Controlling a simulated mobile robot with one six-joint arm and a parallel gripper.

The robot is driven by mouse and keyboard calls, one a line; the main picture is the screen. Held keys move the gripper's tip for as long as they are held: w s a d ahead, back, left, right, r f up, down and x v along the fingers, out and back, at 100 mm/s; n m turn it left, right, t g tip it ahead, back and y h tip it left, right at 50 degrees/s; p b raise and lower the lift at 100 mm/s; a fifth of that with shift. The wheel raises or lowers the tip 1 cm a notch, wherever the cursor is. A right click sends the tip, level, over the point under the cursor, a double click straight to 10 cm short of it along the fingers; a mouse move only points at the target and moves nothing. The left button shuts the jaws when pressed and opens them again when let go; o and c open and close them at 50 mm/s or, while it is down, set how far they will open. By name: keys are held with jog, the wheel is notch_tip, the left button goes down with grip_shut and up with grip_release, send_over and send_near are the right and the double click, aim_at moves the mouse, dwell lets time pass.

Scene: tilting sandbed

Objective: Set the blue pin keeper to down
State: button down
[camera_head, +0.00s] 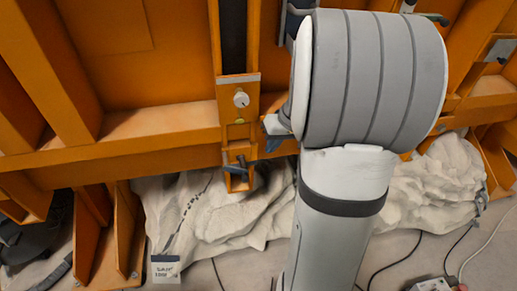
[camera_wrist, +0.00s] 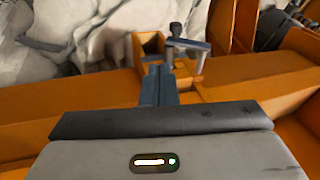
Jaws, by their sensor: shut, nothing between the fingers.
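A dark blue-grey pin keeper (camera_head: 238,166) sits low on an orange upright in the head view, with a short crossbar and a small pin. In the wrist view the keeper (camera_wrist: 187,45) stands just beyond my fingertips and slightly right, with its bar running sideways and an end hanging down at the right. My gripper (camera_wrist: 157,72) is shut and empty, its fingers together. In the head view my gripper (camera_head: 272,125) is beside the upright, up and right of the keeper, partly hidden by my arm. I cannot tell whether the fingertips touch the keeper.
A pale round knob (camera_head: 240,98) is on the same upright, above the keeper. Orange beams (camera_head: 120,135) surround the work area. Crumpled white sheeting (camera_head: 205,215) lies behind and below.

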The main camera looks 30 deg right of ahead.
jog(key=a+b+x, duration=0.2)
jog(key=x, duration=0.9)
jog(key=shift+s+f, duration=0.15)
jog(key=shift+s, duration=0.05)
jog(key=shift+a, duration=0.1)
jog(key=shift+a+f+b, duration=0.3)
jog(key=shift+f+b, duration=0.4)
jog(key=shift+b, duration=0.45)
